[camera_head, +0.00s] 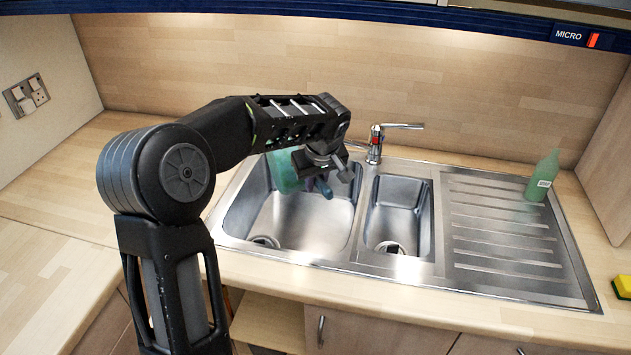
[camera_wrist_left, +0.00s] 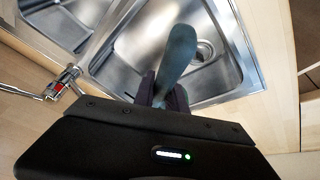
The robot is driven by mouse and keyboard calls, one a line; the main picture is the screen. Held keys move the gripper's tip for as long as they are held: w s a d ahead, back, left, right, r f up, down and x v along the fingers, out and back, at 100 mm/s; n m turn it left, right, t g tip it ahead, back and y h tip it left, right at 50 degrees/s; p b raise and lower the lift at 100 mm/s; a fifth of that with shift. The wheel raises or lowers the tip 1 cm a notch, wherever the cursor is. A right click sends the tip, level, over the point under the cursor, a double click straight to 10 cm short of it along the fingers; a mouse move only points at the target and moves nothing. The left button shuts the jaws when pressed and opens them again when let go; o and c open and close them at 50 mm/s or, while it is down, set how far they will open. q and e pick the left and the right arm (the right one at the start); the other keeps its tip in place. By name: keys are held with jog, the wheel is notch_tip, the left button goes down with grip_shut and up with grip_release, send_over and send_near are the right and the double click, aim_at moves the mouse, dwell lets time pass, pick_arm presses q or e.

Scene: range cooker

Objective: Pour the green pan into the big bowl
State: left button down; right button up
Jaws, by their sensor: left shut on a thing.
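My left gripper (camera_head: 320,184) is over the large left sink basin, its arm reaching in from the left. It also shows in the left wrist view (camera_wrist_left: 162,92), shut on a teal-green handle-like piece (camera_wrist_left: 181,48). In the head view a green thing (camera_head: 284,172), which looks like the green pan, hangs beside the gripper over the basin. My arm hides much of it, so its shape, tilt and contents cannot be told. I see no big bowl in either view. My right gripper is not in view.
The steel sink has a large basin (camera_head: 300,226), a small basin (camera_head: 398,213) and a ribbed drainer (camera_head: 500,240). A tap (camera_head: 376,142) stands behind. A green bottle (camera_head: 541,177) is at the right, a yellow-green sponge (camera_head: 622,287) at the right edge. The left counter (camera_head: 50,235) is clear.

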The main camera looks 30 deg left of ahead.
pick_arm(q)
jog(key=shift+w+d, duration=0.15)
jog(key=shift+w, duration=0.1)
dwell(0.3)
jog(key=shift+w+d+f+g+y+p, duration=0.1)
jog(key=shift+w+d+g+y+p, duration=0.15)
jog(key=shift+g+y+p, duration=0.2)
jog(key=shift+w, duration=0.1)
dwell(0.4)
jog(key=shift+w+d+g, duration=0.1)
jog(key=shift+w+g, duration=0.05)
jog(key=shift+g, duration=0.1)
dwell(0.6)
jog(key=shift+w+d+p, duration=0.1)
jog(key=shift+p, duration=0.3)
jog(key=shift+w+d+f+m+g+y, duration=0.1)
jog(key=shift+w+m+g+y, duration=0.15)
jog(key=shift+m+g, duration=0.05)
jog(key=shift+w+d+y, duration=0.2)
jog(key=shift+w+y, duration=0.05)
jog(key=shift+y, duration=0.05)
dwell(0.8)
jog(key=shift+w+d+f+g, duration=0.15)
jog(key=shift+w+d+g, duration=0.1)
jog(key=shift+g, duration=0.25)
jog(key=shift+w+d+f+g+y, duration=0.1)
jog(key=shift+w+g+y, duration=0.1)
jog(key=shift+g+y, duration=0.1)
dwell(1.0)
